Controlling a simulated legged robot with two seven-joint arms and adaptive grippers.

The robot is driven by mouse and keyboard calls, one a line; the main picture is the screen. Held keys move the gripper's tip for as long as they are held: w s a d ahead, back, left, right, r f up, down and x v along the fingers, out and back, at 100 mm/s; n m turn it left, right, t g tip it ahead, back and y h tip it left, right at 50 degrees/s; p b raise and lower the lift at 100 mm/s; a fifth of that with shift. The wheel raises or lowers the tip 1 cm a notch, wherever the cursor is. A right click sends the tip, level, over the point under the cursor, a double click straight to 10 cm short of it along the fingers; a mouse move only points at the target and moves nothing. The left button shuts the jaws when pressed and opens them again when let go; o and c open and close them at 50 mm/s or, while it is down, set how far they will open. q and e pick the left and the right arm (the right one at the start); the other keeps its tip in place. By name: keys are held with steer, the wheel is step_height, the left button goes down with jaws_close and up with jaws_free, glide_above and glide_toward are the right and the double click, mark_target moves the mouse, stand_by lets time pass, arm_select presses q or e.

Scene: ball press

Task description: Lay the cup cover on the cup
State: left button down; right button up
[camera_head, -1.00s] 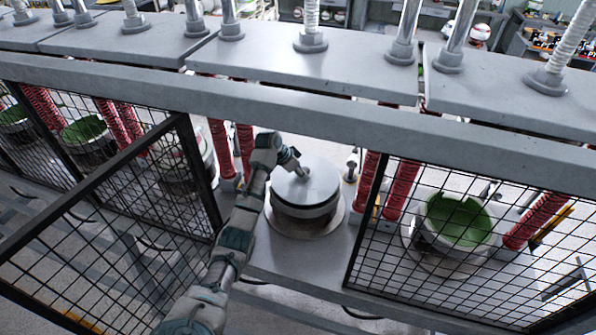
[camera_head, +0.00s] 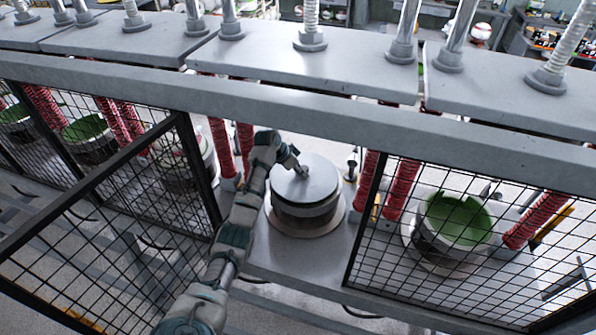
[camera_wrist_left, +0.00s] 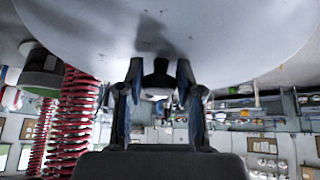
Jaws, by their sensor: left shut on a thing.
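The cup cover (camera_head: 308,181) is a round grey disc with a small knob on top. It lies over the mouth of the dark cup (camera_head: 305,215), roughly level and covering it; whether it is fully seated I cannot tell. The cup stands on a round base plate inside the press. My left gripper (camera_head: 301,170) is shut on the cover's knob. In the left wrist view the two fingers (camera_wrist_left: 158,85) hold the dark knob, with the cover's pale face (camera_wrist_left: 165,30) filling the top. My right gripper is not in view.
An open mesh door (camera_head: 110,220) stands to the left and a mesh panel (camera_head: 450,240) to the right. Red springs (camera_head: 405,185) flank the press bay. A grey beam (camera_head: 300,115) runs above the arm. A green-lined cup (camera_head: 458,220) stands behind the right mesh.

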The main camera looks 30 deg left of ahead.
arm_select(q)
steer(key=shift+d+r, duration=0.2)
steer(key=shift+d, duration=0.2)
steer(key=shift+a+f, duration=0.15)
steer(key=shift+a, duration=0.35)
steer(key=c, duration=1.1)
jaws_free()
steer(key=shift+a+f, duration=0.2)
steer(key=shift+a, duration=0.05)
steer(key=o, duration=0.4)
steer(key=shift+d, duration=0.1)
steer(key=shift+d+r, duration=0.1)
steer(key=shift+d, duration=0.45)
steer(key=shift+v, duration=5.95)
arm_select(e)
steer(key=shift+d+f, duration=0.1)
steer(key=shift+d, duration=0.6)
arm_select(q)
steer(key=shift+r, duration=0.1)
steer(key=shift+a, duration=0.15)
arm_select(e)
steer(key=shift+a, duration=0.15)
